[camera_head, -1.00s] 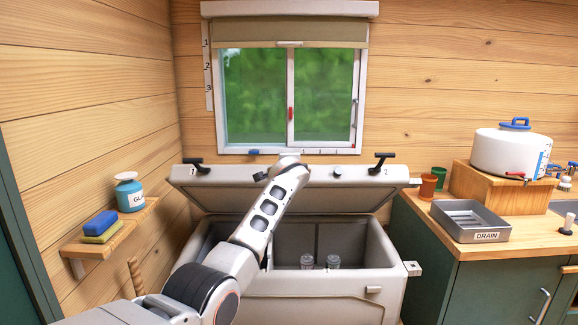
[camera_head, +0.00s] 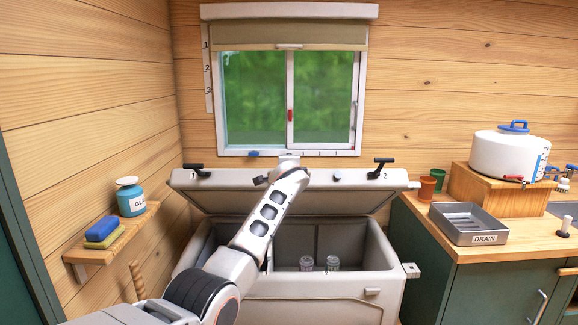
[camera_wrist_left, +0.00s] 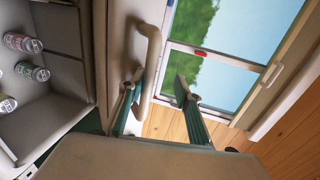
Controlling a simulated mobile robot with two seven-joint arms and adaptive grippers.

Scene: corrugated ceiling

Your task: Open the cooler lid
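The pale grey cooler (camera_head: 318,286) stands below the window with its lid (camera_head: 225,180) raised and tilted back, showing the inside. Black latches marked 1 and 2 sit at the lid's top edge. My left arm reaches over the cooler to the lid; its gripper is mostly hidden behind the wrist in the head view. In the left wrist view my left gripper (camera_wrist_left: 160,82) is open, its fingers on either side of the lid's pale handle (camera_wrist_left: 150,52). The handle lies closer to the left finger; contact is unclear. My right gripper is out of view.
A small wooden shelf (camera_head: 98,254) with a glue bottle (camera_head: 131,198) and sponges is on the left wall. At right, a counter (camera_head: 440,238) holds a drain tray (camera_head: 468,223), cups and a white pot (camera_head: 508,155). The window (camera_head: 250,100) is behind the lid.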

